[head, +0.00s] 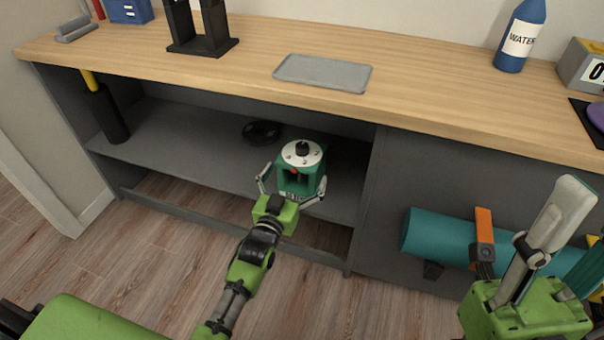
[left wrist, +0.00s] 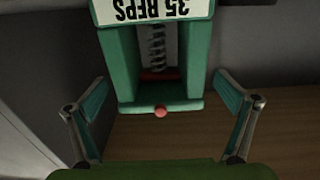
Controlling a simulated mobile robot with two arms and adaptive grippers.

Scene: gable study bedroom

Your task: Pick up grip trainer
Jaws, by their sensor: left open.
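The grip trainer (head: 300,172) is a green block with a round white dial and black knob on top. It stands upright on the grey shelf inside the cabinet. In the left wrist view the grip trainer (left wrist: 120,62) shows a "35 REPS" label, a spring in its opening and a red button at its base. My left gripper (head: 291,189) is open, with its fingers spread on either side of the grip trainer; in the left wrist view the fingers (left wrist: 160,118) look apart from it. My right gripper (head: 535,235) is at the lower right, away from the grip trainer; its jaw state is unclear.
The wooden cabinet top (head: 430,75) overhangs the shelf (head: 170,140). A dark round object (head: 262,132) lies behind the grip trainer on the left. A black cylinder with a yellow handle (head: 108,112) leans at the left. A teal roll (head: 440,235) is near my right gripper.

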